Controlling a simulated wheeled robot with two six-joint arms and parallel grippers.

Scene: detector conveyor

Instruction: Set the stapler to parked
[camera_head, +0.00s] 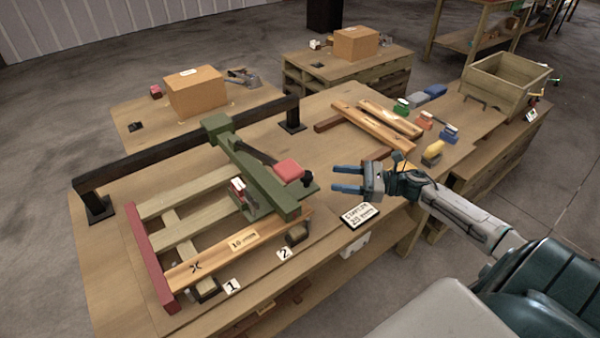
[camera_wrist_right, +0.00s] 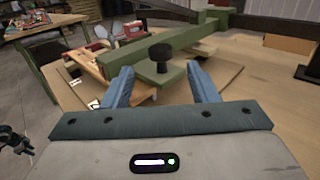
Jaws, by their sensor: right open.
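The stapler is a green carriage (camera_head: 262,172) on a long dark rail (camera_head: 170,146) across the work table. In the right wrist view the black knob (camera_wrist_right: 159,58) stands upright beyond and between the open fingertips (camera_wrist_right: 158,76), apart from both. My left gripper does not show.
A slatted wooden frame with a front board (camera_head: 240,241) lies under the carriage. A label card (camera_head: 360,214) sits at the table's front edge. Planks (camera_head: 375,127) lie behind my gripper; small coloured items (camera_head: 424,121) and a wooden crate (camera_head: 508,82) stand at right.

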